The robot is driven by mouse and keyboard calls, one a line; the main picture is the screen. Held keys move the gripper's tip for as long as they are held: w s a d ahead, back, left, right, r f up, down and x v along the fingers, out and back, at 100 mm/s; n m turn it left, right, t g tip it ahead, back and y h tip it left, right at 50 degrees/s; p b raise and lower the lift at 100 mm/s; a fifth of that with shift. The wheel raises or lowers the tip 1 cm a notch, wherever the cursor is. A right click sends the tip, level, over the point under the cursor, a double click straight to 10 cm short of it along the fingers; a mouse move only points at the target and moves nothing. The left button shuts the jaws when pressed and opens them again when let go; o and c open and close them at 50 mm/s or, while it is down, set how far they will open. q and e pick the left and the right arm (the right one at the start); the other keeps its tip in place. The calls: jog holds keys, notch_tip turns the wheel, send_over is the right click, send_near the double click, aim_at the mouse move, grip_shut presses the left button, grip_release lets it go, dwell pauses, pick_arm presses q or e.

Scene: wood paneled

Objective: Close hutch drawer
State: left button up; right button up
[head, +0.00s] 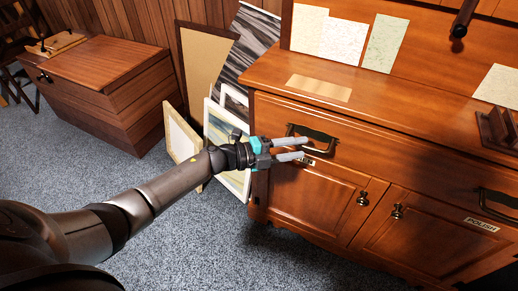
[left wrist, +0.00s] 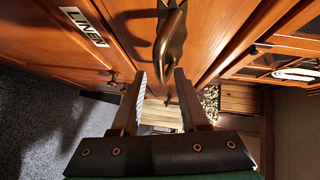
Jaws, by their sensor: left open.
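The wooden hutch fills the right of the head view. Its wide drawer front (head: 400,155) runs below the top board, with a dark bail handle (head: 318,136) at the left and another (head: 497,203) at the right. I cannot tell how far the drawer stands out. My left gripper (head: 304,148) is open and empty, with its fingers close to the left handle and pointing at the drawer front. In the left wrist view the handle (left wrist: 172,40) hangs just beyond and between the fingertips (left wrist: 160,75); contact is unclear. My right gripper is not in view.
Cupboard doors (head: 315,198) with knobs sit below the drawer. Framed pictures (head: 205,65) lean at the hutch's left side. A wooden chest (head: 100,90) stands farther left. Cards and a small rack (head: 497,130) are on the hutch. Carpet (head: 200,240) in front is clear.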

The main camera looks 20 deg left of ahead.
pick_arm(q)
jog(key=p+v, duration=0.3)
jog(key=v, duration=0.9)
jog(key=shift+s, duration=0.15)
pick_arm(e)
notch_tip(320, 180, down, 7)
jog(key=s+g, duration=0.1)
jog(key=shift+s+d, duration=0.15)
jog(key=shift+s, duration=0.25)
pick_arm(q)
jog(key=shift+a, duration=0.1)
